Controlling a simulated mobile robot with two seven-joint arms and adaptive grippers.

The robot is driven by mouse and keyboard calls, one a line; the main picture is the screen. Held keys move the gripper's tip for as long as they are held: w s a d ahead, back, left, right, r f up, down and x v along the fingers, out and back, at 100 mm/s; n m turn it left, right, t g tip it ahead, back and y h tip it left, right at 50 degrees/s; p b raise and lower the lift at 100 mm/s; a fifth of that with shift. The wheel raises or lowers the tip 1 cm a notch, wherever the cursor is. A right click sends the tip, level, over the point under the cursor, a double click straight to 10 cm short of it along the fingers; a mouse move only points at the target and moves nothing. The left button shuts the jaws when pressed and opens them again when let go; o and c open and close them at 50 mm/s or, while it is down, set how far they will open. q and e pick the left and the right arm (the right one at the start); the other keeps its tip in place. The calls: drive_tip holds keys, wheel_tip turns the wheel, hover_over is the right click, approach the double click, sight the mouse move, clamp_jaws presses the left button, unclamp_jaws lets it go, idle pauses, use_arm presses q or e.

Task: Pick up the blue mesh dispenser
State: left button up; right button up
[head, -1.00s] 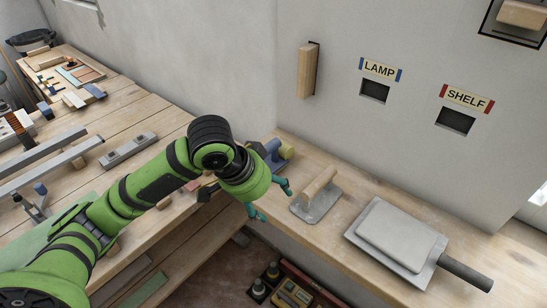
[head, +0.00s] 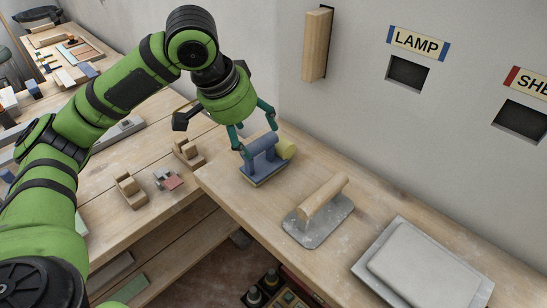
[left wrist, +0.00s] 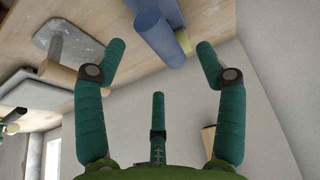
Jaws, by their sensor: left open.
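The blue mesh dispenser (head: 262,160) stands on the wooden bench near the wall, a blue body with a yellow cylinder on its right side. It also shows in the left wrist view (left wrist: 158,30) at the top, beyond the fingertips. My left gripper (head: 260,138) is open, with its teal fingers pointing down just above and around the dispenser's top. In the left wrist view, the gripper (left wrist: 160,48) shows spread fingers with nothing held between them. In the head view one fingertip overlaps the dispenser; I cannot tell whether it touches. My right gripper is not in view.
A trowel with a wooden handle (head: 318,212) lies to the right of the dispenser, and a grey slab-like tool (head: 420,265) beyond it. Wooden planes (head: 130,190) sit on the bench at left. The wall with the LAMP sign (head: 418,43) rises close behind.

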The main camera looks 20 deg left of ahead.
sight(260, 143)
use_arm(q)
drive_tip(key=shift+x, duration=1)
drive_tip(key=p+x, duration=0.1)
drive_tip(key=x, duration=0.3)
drive_tip(key=shift+w+d+f, duration=0.15)
drive_tip(key=shift+f, duration=0.05)
drive_tip(key=shift+w+f, duration=0.25)
drive_tip(key=shift+f, duration=0.1)
drive_tip(key=shift+s, duration=0.1)
drive_tip(key=c, duration=1.4)
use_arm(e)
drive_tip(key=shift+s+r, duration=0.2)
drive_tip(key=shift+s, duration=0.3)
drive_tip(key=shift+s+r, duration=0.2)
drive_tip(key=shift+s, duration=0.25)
